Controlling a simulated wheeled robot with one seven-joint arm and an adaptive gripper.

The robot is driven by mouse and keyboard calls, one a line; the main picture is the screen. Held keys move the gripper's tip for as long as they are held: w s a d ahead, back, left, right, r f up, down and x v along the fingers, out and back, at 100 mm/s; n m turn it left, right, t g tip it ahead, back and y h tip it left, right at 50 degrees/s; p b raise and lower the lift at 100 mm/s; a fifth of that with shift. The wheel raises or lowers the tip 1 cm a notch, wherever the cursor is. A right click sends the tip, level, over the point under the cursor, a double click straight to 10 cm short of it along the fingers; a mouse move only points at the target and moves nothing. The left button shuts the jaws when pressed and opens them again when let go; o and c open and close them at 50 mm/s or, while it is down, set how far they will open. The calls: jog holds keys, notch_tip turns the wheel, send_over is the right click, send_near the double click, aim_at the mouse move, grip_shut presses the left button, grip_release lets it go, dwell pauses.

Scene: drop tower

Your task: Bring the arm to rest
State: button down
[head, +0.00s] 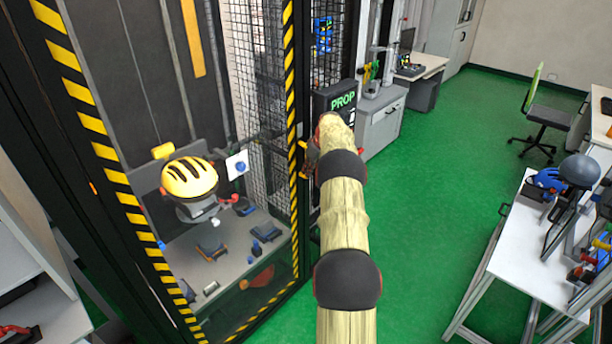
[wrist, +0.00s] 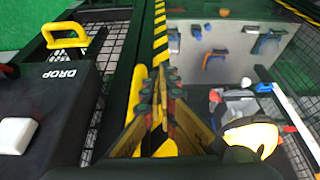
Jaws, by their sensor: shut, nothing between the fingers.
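My gripper (wrist: 160,85) is shut and empty in the wrist view, its yellow and dark fingers together over a yellow-and-black striped post. In the head view my gripper (head: 309,160) shows only in part beside that post, mostly hidden by my own arm. My arm reaches forward from the bottom of the head view to the drop tower's striped frame (head: 291,110). The dark control box (head: 336,97) is just beyond the arm's end; in the wrist view the box (wrist: 65,105) is left of the fingers, with a white button (wrist: 15,135).
A yellow helmet (head: 189,178) sits inside the tower above a grey base (head: 220,262) with loose parts. A yellow handle (wrist: 65,36) stands beyond the box. A white workbench (head: 510,253) with helmets is at right. Green floor (head: 420,190) between is clear.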

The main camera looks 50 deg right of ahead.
jog(key=v, duration=0.7)
jog(key=shift+s, duration=0.25)
